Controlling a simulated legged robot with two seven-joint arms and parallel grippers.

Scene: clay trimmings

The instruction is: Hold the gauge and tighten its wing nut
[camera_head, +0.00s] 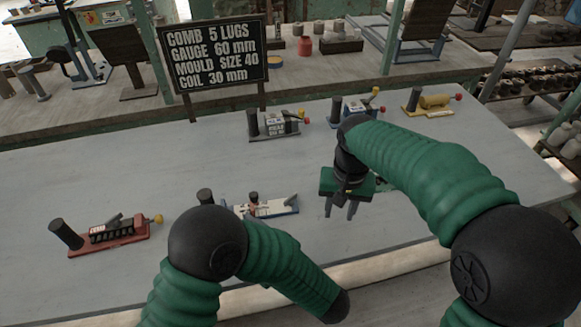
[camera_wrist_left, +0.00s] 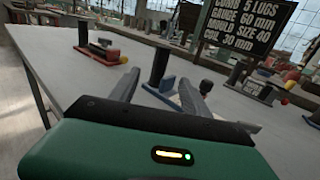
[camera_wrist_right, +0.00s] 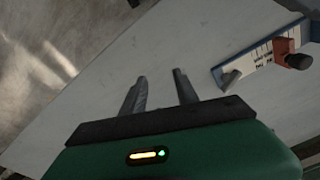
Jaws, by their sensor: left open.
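The gauge (camera_head: 278,208) lies on the grey table, with a blue base, a white marked scale and a black upright post. It also shows in the right wrist view (camera_wrist_right: 260,56), with a red-brown slider (camera_wrist_right: 283,48) and a dark knob (camera_wrist_right: 299,61). I cannot tell whether this knob is the wing nut. My right gripper (camera_head: 340,211) is open and empty, to the right of the gauge and apart from it. My left gripper (camera_wrist_left: 158,80) is open and empty in the left wrist view, with the gauge's post (camera_wrist_left: 160,66) beyond its fingers. The head view does not show it.
A red-based tool (camera_head: 108,234) stands on the table at the left. More tools stand at the back: a grey one (camera_head: 278,123), a blue one (camera_head: 350,110) and a yellow one (camera_head: 433,102). A black sign (camera_head: 213,55) rises behind. The table's middle is clear.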

